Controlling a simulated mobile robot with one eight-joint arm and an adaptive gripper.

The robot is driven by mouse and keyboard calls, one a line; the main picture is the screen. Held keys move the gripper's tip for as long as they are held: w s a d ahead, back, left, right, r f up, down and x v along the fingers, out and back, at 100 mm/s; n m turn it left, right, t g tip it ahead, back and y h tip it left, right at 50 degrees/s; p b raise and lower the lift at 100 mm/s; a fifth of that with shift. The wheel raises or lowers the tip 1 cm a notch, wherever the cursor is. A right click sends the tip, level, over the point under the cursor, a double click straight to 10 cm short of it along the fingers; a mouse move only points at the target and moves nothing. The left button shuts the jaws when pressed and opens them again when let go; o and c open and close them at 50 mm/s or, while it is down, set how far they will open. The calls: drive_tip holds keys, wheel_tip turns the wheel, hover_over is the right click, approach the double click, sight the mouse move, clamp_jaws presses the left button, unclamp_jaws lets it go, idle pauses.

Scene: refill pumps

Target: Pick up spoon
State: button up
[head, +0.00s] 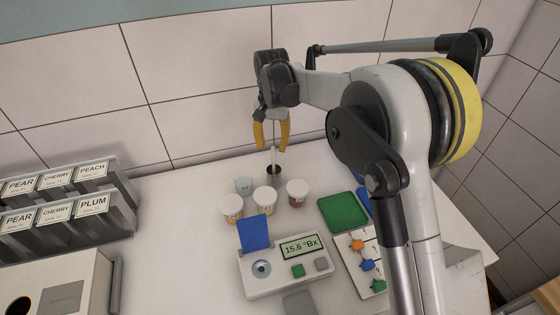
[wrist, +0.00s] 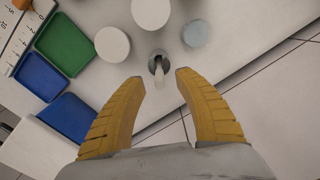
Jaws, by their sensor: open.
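The spoon (head: 273,155) is a thin pale stick standing upright in a small dark cup (head: 274,178) near the back of the white table. In the wrist view the spoon (wrist: 159,70) rises from the dark-mouthed cup (wrist: 158,60), with its near end just beyond my fingertips. My gripper (head: 272,145) is above the cup, yellow fingers pointing down. In the head view the spoon's top lies between the fingers. In the wrist view the gripper (wrist: 161,78) is open, with clear space on both sides of the spoon. The spoon's lower end is hidden in the cup.
White-lidded cups (head: 265,197) stand close in front of the dark cup, beside a pale blue-topped cup (head: 243,185). A green tray (head: 343,212) and a blue tray lie to the right. A meter (head: 288,265) is in front. Labelled racks (head: 60,205) stand left. The tiled wall is close behind.

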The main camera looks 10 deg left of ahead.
sight(272, 152)
wheel_tip(272, 152, down, 3)
drive_tip(key=shift+f, duration=0.15)
drive_tip(key=f, duration=0.2)
drive_tip(key=f+b, duration=0.1)
drive_tip(key=f, duration=0.1)
drive_tip(key=w+f+b, duration=0.1)
drive_tip(key=shift+d+f, duration=0.1)
drive_tip(key=shift+f, duration=0.3)
clamp_jaws()
